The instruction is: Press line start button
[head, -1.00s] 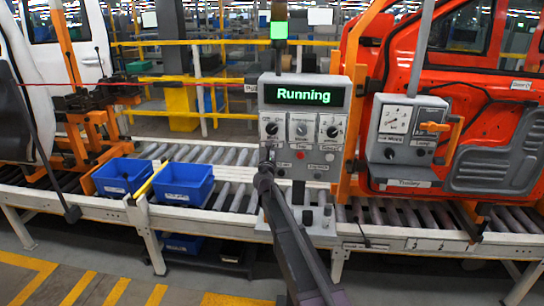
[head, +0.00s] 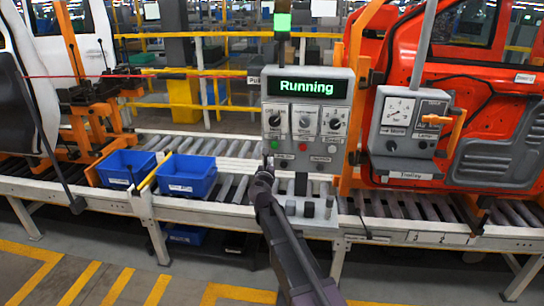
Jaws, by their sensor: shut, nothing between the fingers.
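The grey control panel (head: 307,180) stands upright in front of the conveyor, and its display (head: 306,87) reads "Running" in green letters. A small green button (head: 274,145) sits on the left of the panel's lower row, with a red button (head: 303,147) to its right. The labels beside them are too small to read. My gripper (head: 268,163) is shut and empty. In the picture its tip is just below the green button, which shows clear of it. How far it is from the panel face is hard to tell.
A lit green lamp (head: 282,22) tops the panel's post. Blue bins (head: 188,177) stand on the conveyor at left. A gauge box (head: 407,125) hangs before the red door (head: 500,125) at right. Yellow rails (head: 215,73) run behind.

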